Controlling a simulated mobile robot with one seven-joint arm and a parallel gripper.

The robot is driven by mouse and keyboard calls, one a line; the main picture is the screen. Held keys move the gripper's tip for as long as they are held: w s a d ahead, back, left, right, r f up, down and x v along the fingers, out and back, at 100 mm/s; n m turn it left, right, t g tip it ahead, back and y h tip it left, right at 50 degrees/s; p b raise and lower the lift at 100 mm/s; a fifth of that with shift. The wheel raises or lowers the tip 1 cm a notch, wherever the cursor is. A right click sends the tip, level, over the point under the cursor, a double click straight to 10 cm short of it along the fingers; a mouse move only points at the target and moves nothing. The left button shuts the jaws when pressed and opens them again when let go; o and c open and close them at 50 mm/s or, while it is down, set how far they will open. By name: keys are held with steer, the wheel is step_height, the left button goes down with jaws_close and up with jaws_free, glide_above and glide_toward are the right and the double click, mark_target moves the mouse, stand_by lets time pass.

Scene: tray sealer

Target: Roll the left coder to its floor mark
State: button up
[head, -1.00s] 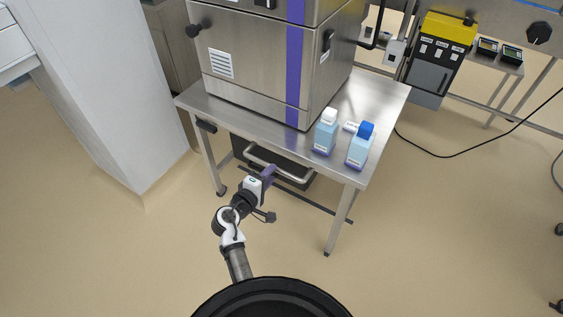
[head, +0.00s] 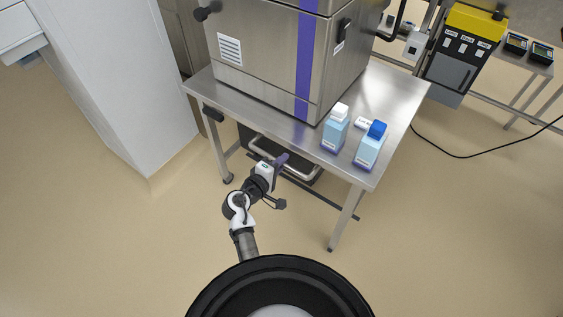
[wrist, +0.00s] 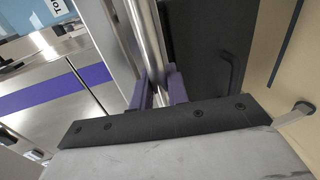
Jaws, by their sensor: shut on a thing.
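A low dark unit (head: 258,143) sits under the front of the steel table, mostly hidden by it. A pale steel U-shaped handle (head: 300,172) is at its front. My gripper (head: 282,160), with purple fingers, is shut on this handle. In the wrist view the gripper (wrist: 163,88) closes around a bright steel bar (wrist: 146,35), with a dark panel (wrist: 205,40) beside it. The dark unit seems to be the left coder, but no label on it is readable. I make out no floor mark.
The steel table (head: 400,95) carries a steel machine with a purple stripe (head: 306,60) and two blue bottles, one white-capped (head: 335,130), one blue-capped (head: 370,148). A white pillar (head: 105,85) stands left. A yellow-topped unit (head: 475,25) is far right. Floor (head: 460,240) at right is clear.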

jaws_close()
steer(key=r+b+x, duration=0.2)
steer(key=x, duration=0.8)
steer(key=r+b+x, duration=0.2)
steer(key=x, duration=0.9)
steer(key=shift+w+d+r+b, duration=0.3)
steer(key=shift+w+r, duration=0.05)
steer(key=shift+r, duration=0.1)
